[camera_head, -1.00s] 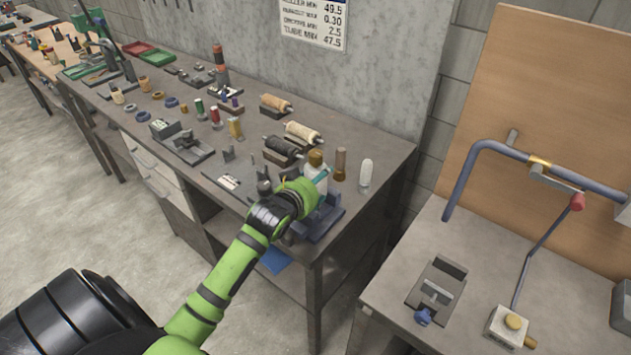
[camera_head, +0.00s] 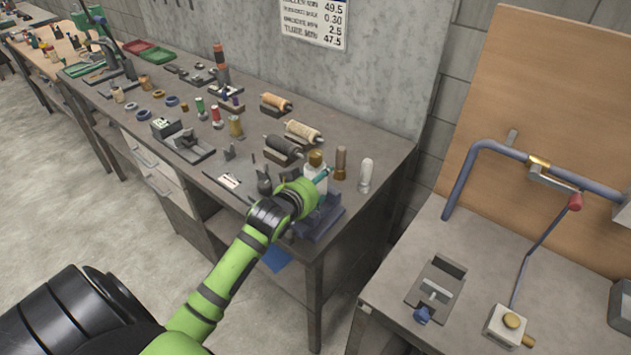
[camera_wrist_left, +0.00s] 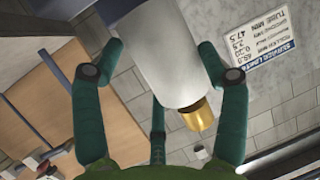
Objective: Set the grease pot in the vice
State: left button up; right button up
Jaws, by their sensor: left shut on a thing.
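The grease pot, a white cylinder with a gold cap, shows in the head view (camera_head: 314,172) near the front right corner of the long workbench. It also fills the middle of the left wrist view (camera_wrist_left: 165,55). My left gripper (camera_head: 318,185) has its teal fingers around the white body and is shut on it. The blue vice (camera_head: 321,222) stands at the bench corner, just below the pot in the picture and partly hidden by my wrist. I cannot tell whether the pot touches the vice. My right gripper is not in view.
A brown-based cylinder (camera_head: 340,163) and a white-topped tube (camera_head: 365,174) stand close right of the pot. Rollers (camera_head: 283,147) and small tools crowd the bench to the left. A second bench (camera_head: 400,262) at right holds a grey fixture (camera_head: 436,290) and a bent blue pipe (camera_head: 465,170).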

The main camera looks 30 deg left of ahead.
pick_arm(q)
jog(key=shift+r+p, duration=0.1)
jog(key=shift+p, duration=0.25)
dwell(0.3)
jog(key=shift+f+b, duration=0.8)
jog(key=shift+f, duration=0.75)
dwell(1.4)
jog(key=shift+f+p, duration=0.15)
jog(key=shift+p, duration=0.55)
dwell(0.6)
jog(key=shift+p, duration=0.65)
dwell(0.5)
jog(key=o, duration=1.4)
jog(key=shift+o, duration=0.2)
jog(key=shift+s, duration=0.1)
jog(key=shift+d+f, duration=0.1)
jog(key=r+v, duration=0.1)
jog(key=v, duration=1.1)
